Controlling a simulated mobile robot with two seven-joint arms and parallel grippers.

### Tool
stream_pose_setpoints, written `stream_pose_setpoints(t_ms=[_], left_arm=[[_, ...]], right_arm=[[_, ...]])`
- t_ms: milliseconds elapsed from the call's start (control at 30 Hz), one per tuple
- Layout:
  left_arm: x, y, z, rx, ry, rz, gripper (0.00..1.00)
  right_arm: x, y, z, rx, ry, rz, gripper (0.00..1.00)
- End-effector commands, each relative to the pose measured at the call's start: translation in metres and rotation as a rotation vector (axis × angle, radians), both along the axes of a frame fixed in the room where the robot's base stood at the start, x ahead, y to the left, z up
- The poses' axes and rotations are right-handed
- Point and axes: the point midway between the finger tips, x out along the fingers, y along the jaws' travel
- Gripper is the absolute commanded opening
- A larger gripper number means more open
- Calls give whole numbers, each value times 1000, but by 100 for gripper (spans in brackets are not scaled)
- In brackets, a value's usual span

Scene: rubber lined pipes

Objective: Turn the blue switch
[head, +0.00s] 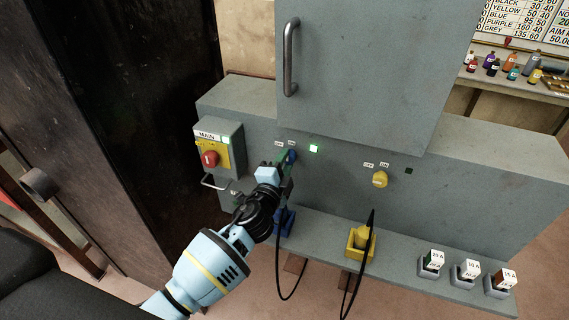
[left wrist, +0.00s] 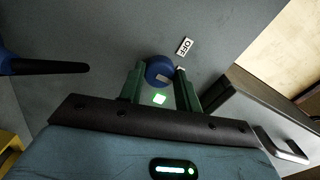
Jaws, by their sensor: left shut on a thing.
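The blue switch (head: 291,156) is a round knob on the grey cabinet front, right of the MAIN box. My left gripper (head: 286,163) is at it and partly covers it in the head view. In the left wrist view the blue switch (left wrist: 160,70) sits between the two green fingers of my left gripper (left wrist: 161,84), which are shut on it. An OFF label (left wrist: 184,46) shows beside it. A lit green lamp (head: 314,148) is to the right of the switch. My right gripper is not in view.
A red MAIN switch (head: 209,159) is on the left. A yellow knob (head: 380,179) with a dark lamp (head: 408,171) is on the right. Below are a yellow plug (head: 361,240) and a blue plug (head: 284,222) with hanging black cables, and several fuse blocks (head: 466,272).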

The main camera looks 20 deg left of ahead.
Motion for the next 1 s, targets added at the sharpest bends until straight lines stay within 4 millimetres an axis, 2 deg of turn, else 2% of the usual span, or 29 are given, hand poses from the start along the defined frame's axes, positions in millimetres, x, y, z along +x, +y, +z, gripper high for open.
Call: stream_pose_setpoints(t_ms=[67, 100, 233, 567, 667, 1000], left_arm=[[0, 0, 0, 4, 0, 0, 11], [0, 0, 0, 4, 0, 0, 39], [0, 0, 0, 2, 0, 0, 55], [-2, 0, -1, 0, 1, 0, 55], [-11, 0, -1, 0, 1, 0, 55], [-61, 2, -2, 0, 3, 0, 55]], right_arm=[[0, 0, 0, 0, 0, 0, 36], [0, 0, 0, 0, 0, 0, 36], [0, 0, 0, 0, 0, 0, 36], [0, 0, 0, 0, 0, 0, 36], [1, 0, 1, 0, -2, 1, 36], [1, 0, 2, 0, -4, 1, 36]])
